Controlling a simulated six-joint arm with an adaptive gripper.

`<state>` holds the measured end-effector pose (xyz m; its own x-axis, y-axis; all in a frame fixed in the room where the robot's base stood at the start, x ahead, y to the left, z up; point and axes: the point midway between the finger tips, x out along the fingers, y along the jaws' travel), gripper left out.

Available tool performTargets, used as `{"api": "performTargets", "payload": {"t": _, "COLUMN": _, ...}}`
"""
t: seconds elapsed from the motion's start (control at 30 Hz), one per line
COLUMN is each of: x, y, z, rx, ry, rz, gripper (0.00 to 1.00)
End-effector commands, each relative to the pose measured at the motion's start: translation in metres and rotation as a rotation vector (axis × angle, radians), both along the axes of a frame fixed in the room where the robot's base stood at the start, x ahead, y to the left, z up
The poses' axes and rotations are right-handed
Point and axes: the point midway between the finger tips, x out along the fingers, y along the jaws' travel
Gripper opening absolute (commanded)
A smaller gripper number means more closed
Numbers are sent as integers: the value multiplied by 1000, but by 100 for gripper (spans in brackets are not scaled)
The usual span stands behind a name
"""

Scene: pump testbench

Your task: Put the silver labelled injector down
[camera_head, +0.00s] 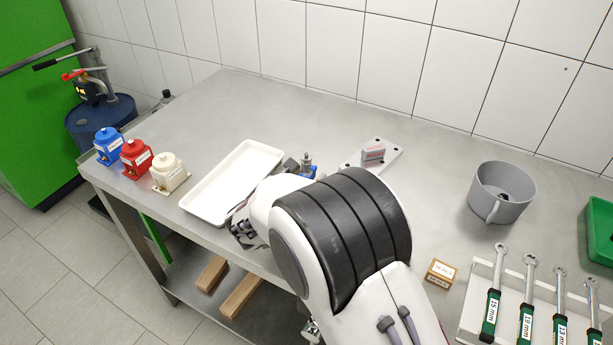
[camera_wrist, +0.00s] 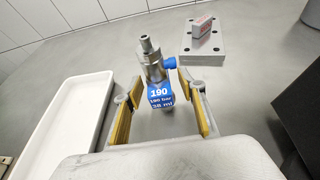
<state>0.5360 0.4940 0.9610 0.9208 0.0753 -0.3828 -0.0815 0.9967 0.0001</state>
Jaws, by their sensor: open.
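The silver injector (camera_wrist: 155,68) has a blue label reading 190 and a blue side fitting. It appears upright on the metal bench, near the right side of the white tray (camera_wrist: 62,135). My gripper (camera_wrist: 160,90) is open, with its yellow-lined fingers on either side of the injector and visible gaps between them. In the head view the injector's silver top (camera_head: 307,160) shows just beyond my wrist, and its lower part is mostly hidden by my arm.
A grey plate with holes (camera_wrist: 203,50) carrying a small labelled block lies behind the injector. A grey mug (camera_head: 502,192), seals box (camera_head: 440,273) and wrench rack (camera_head: 482,270) are to the right. Blue, red and cream pots (camera_head: 168,172) stand left. The bench's back left is clear.

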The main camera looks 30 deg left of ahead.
Motion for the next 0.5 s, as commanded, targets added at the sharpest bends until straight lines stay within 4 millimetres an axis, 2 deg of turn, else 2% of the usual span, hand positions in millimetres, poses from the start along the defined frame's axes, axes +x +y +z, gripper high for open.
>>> {"api": "performTargets", "payload": {"t": 0.17, "x": 0, "y": 0, "z": 0, "rx": 0, "ry": 0, "rz": 0, "gripper": 40}}
{"api": "performTargets", "payload": {"t": 0.23, "x": 0, "y": 0, "z": 0, "rx": 0, "ry": 0, "rz": 0, "gripper": 27}}
{"api": "performTargets", "payload": {"t": 0.33, "x": 0, "y": 0, "z": 0, "rx": 0, "ry": 0, "rz": 0, "gripper": 1}}
{"api": "performTargets", "payload": {"t": 0.5, "x": 0, "y": 0, "z": 1, "rx": 1, "ry": -2, "rz": 0, "gripper": 0}}
